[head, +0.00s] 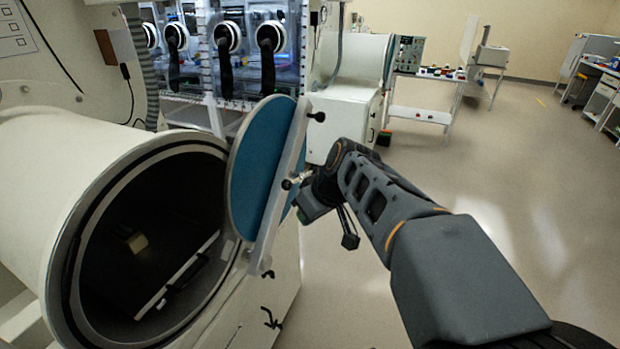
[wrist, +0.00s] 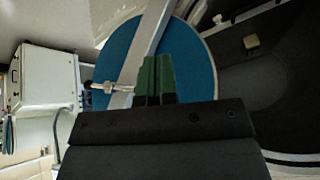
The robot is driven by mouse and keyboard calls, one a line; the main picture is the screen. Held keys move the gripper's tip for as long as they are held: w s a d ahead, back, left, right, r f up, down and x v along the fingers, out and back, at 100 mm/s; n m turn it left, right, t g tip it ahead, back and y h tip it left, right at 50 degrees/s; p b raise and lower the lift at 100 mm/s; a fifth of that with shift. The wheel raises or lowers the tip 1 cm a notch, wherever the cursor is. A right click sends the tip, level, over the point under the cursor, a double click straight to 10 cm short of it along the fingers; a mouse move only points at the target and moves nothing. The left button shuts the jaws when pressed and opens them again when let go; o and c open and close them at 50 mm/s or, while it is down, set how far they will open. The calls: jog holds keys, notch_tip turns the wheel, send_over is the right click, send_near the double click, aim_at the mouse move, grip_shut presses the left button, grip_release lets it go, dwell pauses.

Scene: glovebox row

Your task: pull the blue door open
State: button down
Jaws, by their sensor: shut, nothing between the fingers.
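The round blue door (head: 256,165) stands swung out from the mouth of a white cylindrical chamber (head: 75,170), on the mouth's right side. A pale bar (head: 279,190) crosses the door, with dark knobs along it. The dark chamber interior is visible through the opening. My gripper (head: 304,205) is beside the door's right face, near the bar's middle; its fingertips are partly hidden in the head view. In the wrist view the green fingers (wrist: 156,76) are shut and empty, in front of the blue door (wrist: 191,62) and close to a metal knob (wrist: 105,87) on the bar.
A row of gloveboxes (head: 225,40) with dark gloves stands behind the door. A white cabinet (head: 350,115) is just beyond my gripper. A bench with instruments (head: 430,85) stands farther back. The floor (head: 500,180) to the right is clear.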

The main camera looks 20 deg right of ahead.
jog(key=w+d+n+t+y+b, duration=0.2)
jog(key=w+d+n+t+b, duration=0.15)
jog(key=w+d, duration=0.5)
jog(key=w+d+n+t+y+b, duration=0.25)
jog(key=w+d+n, duration=0.25)
jog(key=d, duration=0.6)
jog(key=w+a+f+t+p, duration=0.1)
jog(key=w+a+f+p, duration=0.3)
jog(key=w, duration=0.6)
jog(key=shift+a+f+p, duration=0.3)
jog(key=shift+f+p, duration=0.25)
jog(key=shift+f, duration=0.45)
